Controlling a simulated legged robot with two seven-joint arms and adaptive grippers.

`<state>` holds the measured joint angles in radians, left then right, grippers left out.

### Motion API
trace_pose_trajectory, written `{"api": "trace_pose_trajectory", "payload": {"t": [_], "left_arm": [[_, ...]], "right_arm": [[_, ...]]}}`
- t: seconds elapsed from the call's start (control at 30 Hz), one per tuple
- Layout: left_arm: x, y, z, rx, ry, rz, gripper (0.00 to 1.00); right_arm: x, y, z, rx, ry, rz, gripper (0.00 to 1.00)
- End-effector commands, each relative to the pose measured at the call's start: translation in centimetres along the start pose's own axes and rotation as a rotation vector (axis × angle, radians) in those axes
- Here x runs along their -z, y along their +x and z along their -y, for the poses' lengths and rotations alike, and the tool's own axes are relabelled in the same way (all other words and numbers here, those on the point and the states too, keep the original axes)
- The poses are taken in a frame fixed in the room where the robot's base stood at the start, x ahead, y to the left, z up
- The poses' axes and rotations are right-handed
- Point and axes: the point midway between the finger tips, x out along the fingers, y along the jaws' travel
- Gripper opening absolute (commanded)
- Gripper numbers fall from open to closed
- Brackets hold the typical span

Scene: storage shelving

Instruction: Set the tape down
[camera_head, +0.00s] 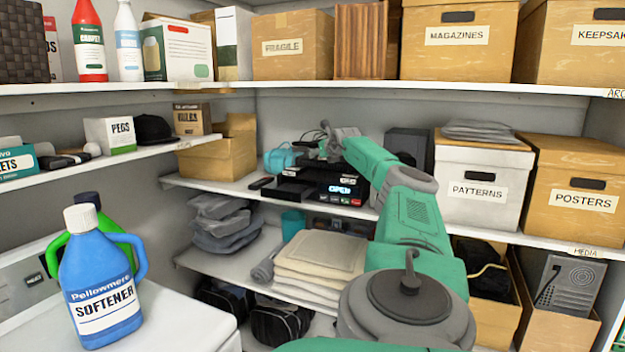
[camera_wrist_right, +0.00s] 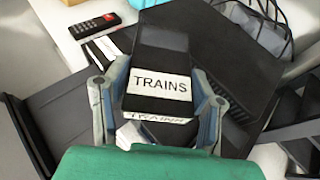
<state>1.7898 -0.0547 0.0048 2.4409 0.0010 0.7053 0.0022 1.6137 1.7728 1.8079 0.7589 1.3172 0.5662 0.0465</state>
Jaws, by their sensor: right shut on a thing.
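A black tape with a white label reading TRAINS (camera_wrist_right: 160,84) is between the two fingers of my right gripper (camera_wrist_right: 158,108) in the wrist view. The fingers are shut on its sides. In the head view my right gripper (camera_head: 338,143) is over the middle shelf, close to a stack of black devices. The tape is too small and covered to make out there. My left gripper is not in view.
A black device (camera_wrist_right: 235,65) lies under the tape; a dark remote (camera_wrist_right: 95,25) lies on the white shelf. An upper shelf edge (camera_head: 420,88) runs above.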

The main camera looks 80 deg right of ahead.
Motion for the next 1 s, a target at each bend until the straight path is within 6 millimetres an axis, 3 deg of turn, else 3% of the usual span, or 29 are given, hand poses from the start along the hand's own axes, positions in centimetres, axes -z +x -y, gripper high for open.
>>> {"api": "trace_pose_trajectory", "payload": {"t": [0.1, 0.5, 0.77, 0.8, 0.83, 1.0], "left_arm": [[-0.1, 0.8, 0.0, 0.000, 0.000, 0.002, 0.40], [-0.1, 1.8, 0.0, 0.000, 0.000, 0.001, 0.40], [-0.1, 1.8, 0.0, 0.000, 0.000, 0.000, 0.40], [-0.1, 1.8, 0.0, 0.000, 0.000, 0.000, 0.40], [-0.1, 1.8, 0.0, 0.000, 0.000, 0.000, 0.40], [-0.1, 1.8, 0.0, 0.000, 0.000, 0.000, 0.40]], "right_arm": [[2.5, 1.2, -0.1, 0.002, -0.006, -0.005, 0.14], [7.2, 3.6, -0.1, 0.002, -0.003, -0.007, 0.14], [7.4, 3.6, -0.1, 0.001, -0.001, -0.005, 0.14], [7.5, 3.6, -0.2, 0.001, -0.002, -0.006, 0.58], [7.5, 3.6, -0.2, 0.001, -0.002, -0.006, 0.68], [7.5, 3.6, -0.2, 0.001, -0.001, -0.006, 0.72]]}}
